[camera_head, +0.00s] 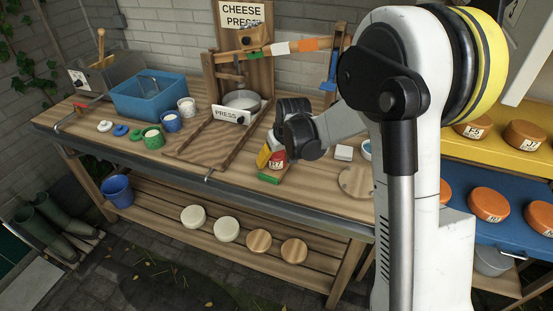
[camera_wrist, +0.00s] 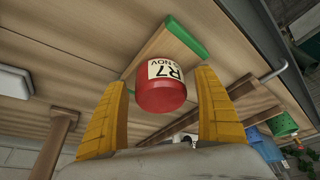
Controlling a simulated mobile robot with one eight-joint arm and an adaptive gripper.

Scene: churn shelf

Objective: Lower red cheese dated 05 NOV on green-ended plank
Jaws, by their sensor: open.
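The red cheese (camera_head: 279,156) carries a pale label; in the wrist view (camera_wrist: 163,98) it reads "R7" and "NOV", with the day not fully legible. It appears to rest on the green-ended plank (camera_head: 269,179), whose green end (camera_wrist: 188,36) points to the table's front edge. My gripper (camera_wrist: 161,80) has yellow fingers, one on each side of the cheese. They stand open, with a visible gap on both sides of it. In the head view, one yellow finger (camera_head: 264,155) shows beside the cheese and the wrist hides the rest.
A press with a "PRESS" sign (camera_head: 230,115) stands left of my gripper. A round wooden board (camera_head: 356,181) and a white block (camera_head: 344,152) lie to the right. Orange cheeses (camera_head: 489,204) sit on yellow and blue shelves far right. The table front between is clear.

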